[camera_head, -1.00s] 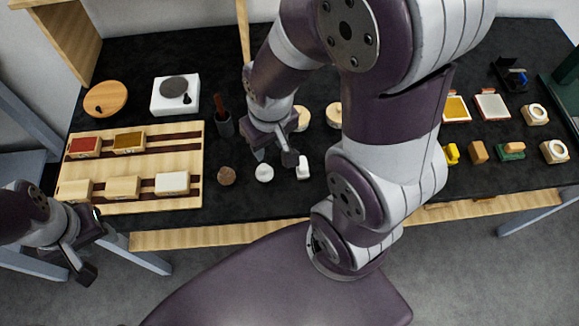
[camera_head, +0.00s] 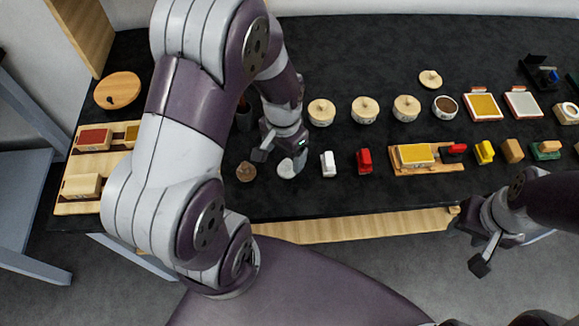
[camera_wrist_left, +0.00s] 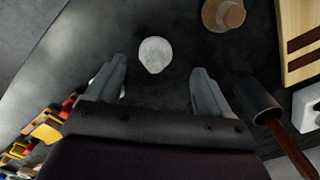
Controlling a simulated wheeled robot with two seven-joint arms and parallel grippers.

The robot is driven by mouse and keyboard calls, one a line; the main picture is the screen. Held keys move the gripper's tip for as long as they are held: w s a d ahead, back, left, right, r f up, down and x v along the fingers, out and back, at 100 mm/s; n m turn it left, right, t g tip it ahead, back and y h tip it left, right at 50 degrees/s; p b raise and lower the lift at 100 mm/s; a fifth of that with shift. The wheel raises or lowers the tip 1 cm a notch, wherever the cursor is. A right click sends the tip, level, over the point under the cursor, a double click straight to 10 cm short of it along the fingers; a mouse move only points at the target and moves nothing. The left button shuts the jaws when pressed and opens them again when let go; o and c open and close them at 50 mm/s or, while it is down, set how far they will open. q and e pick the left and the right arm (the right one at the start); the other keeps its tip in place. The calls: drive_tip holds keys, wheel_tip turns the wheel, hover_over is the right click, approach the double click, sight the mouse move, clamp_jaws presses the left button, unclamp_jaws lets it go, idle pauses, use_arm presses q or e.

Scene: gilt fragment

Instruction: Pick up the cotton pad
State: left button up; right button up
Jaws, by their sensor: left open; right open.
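The cotton pad, a small white round piece (camera_head: 285,170), lies on the dark table near its front edge, partly hidden by a fingertip in the head view. In the left wrist view the cotton pad (camera_wrist_left: 154,54) lies beyond the fingertips, roughly between their lines. My left gripper (camera_head: 281,156) is open and empty over the table by the pad; its spread fingers show in the left wrist view (camera_wrist_left: 158,88). My right gripper (camera_head: 478,248) is open and empty at the lower right, in front of the table.
A brown round piece (camera_head: 246,171) lies just left of the pad, a white block (camera_head: 328,163) and a red block (camera_head: 364,161) to its right. A dark cup (camera_wrist_left: 255,97) holding a brown handle stands near my left gripper.

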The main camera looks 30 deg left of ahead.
sight(287, 161)
use_arm(q)
drive_tip(key=f, duration=0.5)
drive_tip(key=shift+w+d, duration=0.15)
drive_tip(key=shift+d, duration=0.2)
drive_tip(key=c, duration=1.1)
drive_tip(key=shift+r, duration=0.1)
drive_tip(key=shift+r, duration=0.3)
drive_tip(key=r, duration=0.3)
drive_tip(key=shift+w+d+r, duration=0.35)
drive_tip(key=shift+w+r, duration=0.05)
drive_tip(key=w+d+r+b, duration=0.1)
drive_tip(key=w+d+r, duration=0.5)
drive_tip(key=w+d, duration=0.1)
drive_tip(key=shift+w+d+r, duration=0.2)
drive_tip(key=shift+w+d, duration=0.05)
drive_tip(key=shift+o, duration=0.4)
